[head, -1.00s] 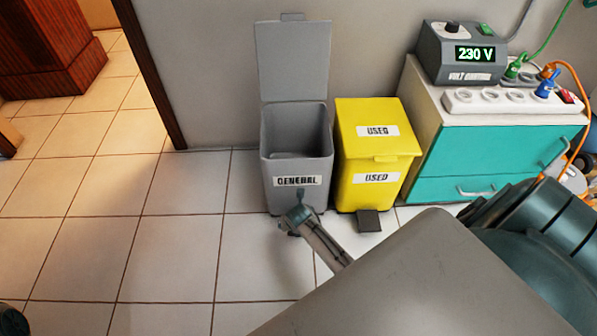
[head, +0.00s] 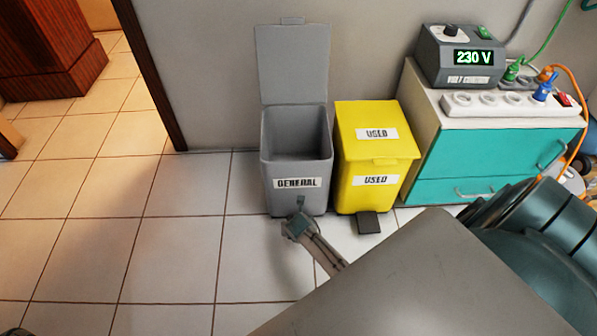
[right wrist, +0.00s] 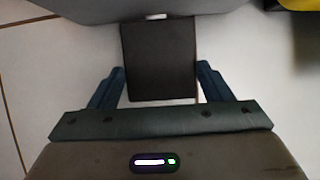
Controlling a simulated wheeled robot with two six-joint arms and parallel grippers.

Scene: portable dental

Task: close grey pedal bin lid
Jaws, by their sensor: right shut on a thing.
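The grey pedal bin (head: 296,160), labelled GENERAL, stands against the wall with its lid (head: 293,62) upright and open. Its dark pedal (right wrist: 158,62) shows in the right wrist view, at the foot of the bin front. My right gripper (head: 299,212) is low at the bin's front. In the right wrist view my right gripper (right wrist: 162,72) has one finger on each side of the pedal, shut on it. The gripper hides most of the pedal in the head view. My left gripper is not in view.
A yellow bin (head: 375,155) labelled USED, lid closed, stands close on the right, with its own dark pedal (head: 368,222) in front. A teal-fronted cabinet (head: 490,160) is further right. The tiled floor to the left is clear.

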